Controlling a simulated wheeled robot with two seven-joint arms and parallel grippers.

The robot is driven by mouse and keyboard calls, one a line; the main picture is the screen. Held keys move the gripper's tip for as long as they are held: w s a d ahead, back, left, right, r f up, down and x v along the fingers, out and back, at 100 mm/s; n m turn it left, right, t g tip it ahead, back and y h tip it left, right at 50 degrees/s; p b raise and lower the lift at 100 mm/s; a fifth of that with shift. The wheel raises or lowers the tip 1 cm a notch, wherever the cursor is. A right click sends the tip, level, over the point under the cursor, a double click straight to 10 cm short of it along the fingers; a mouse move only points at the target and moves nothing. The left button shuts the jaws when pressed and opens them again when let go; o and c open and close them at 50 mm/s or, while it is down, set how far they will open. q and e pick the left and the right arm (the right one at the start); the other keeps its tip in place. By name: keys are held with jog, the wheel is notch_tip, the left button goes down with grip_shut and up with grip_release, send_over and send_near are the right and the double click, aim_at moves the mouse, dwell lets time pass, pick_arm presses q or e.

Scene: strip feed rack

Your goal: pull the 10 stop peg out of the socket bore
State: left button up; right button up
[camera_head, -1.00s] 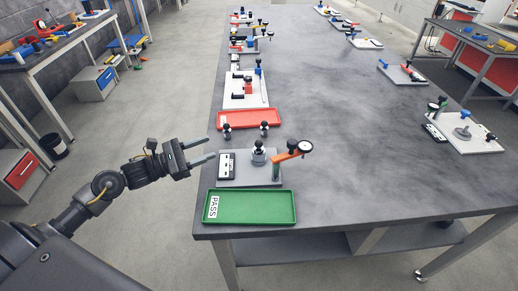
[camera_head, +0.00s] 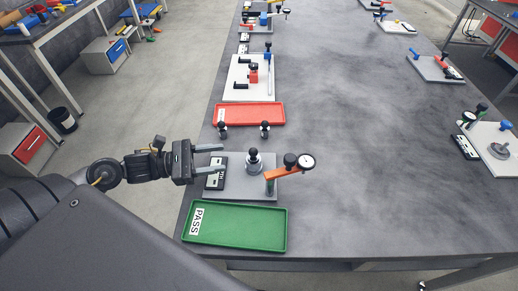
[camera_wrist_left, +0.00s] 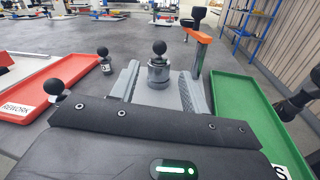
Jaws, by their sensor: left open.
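A peg with a black ball knob (camera_head: 254,153) stands upright in the silver round socket (camera_head: 254,165) on a grey base plate (camera_head: 235,190). The knob (camera_wrist_left: 159,47) and socket (camera_wrist_left: 158,73) also show in the left wrist view, ahead of and between the fingers. No number can be read on this peg. My left gripper (camera_head: 223,158) is open and level, left of the peg, its fingers pointing at it without reaching it. In the left wrist view the gripper (camera_wrist_left: 160,88) has nothing between its fingers. I do not see my right gripper.
An orange arm (camera_head: 287,174) with a dial gauge (camera_head: 306,161) stands right of the socket. Two black-knobbed pegs (camera_head: 222,130) (camera_head: 265,129) stand behind the plate. A green PASS tray (camera_head: 240,243) lies in front, a red tray (camera_head: 270,114) behind. The table's middle is clear.

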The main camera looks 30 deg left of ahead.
aim_at(251, 150)
pick_arm(q)
jog(key=shift+w+d+r+p, duration=0.2)
jog(key=shift+w+d+p, duration=0.1)
jog(key=shift+d, duration=0.3)
jog(key=shift+w+d+r+p, duration=0.15)
jog(key=shift+w+d+p, duration=0.15)
jog(key=shift+d, duration=0.3)
jog(key=x, duration=0.2)
jog(key=shift+w+d+f, duration=0.2)
jog(key=shift+w+f, duration=0.05)
jog(key=shift+w, duration=0.1)
jog(key=shift+p, duration=0.35)
jog(key=p+x, duration=0.2)
jog(key=x, duration=0.1)
jog(key=p+x, duration=0.1)
jog(key=shift+w+d+r, duration=0.15)
jog(key=shift+w+r, duration=0.1)
jog(key=shift+r, duration=0.05)
jog(key=shift+w+d+f, duration=0.15)
jog(key=shift+d, duration=0.15)
pick_arm(e)
jog(key=r, duration=0.1)
jog(key=s+r, duration=0.1)
jog(key=r, duration=0.3)
jog(key=shift+s+d, duration=0.1)
jog(key=shift+s, duration=0.2)
pick_arm(q)
jog(key=shift+a, duration=0.1)
grip_shut()
